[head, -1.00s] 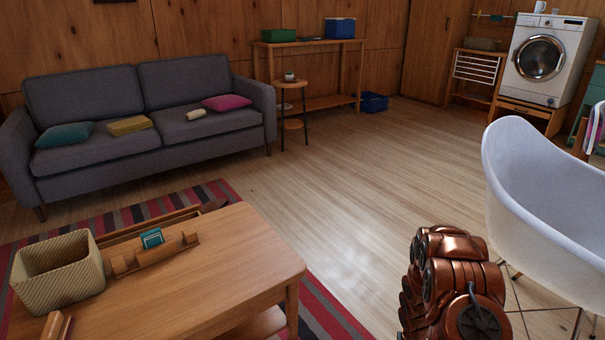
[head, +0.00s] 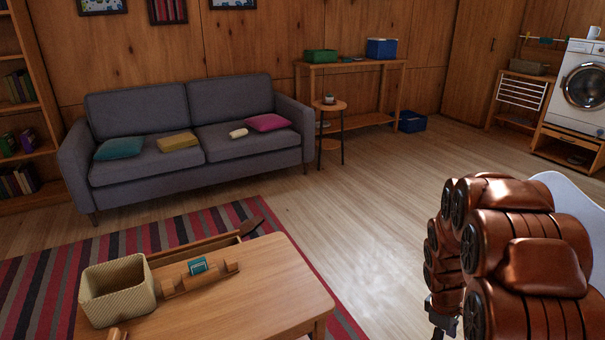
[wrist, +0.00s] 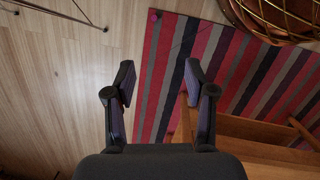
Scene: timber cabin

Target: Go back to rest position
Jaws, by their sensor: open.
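My gripper (wrist: 158,85) shows in the wrist view with its two dark fingers apart and nothing between them. It is above the floor and the edge of the striped rug (wrist: 164,40). In the head view my copper-coloured arm is folded at the lower right, and the gripper's fingers cannot be made out there.
A wooden coffee table (head: 270,288) with a woven basket (head: 118,290) and a wooden holder (head: 200,276) stands at the lower left. A grey sofa (head: 150,165) is behind it. A white chair (head: 572,192) is partly hidden behind my arm. The wooden floor (head: 375,190) between is open.

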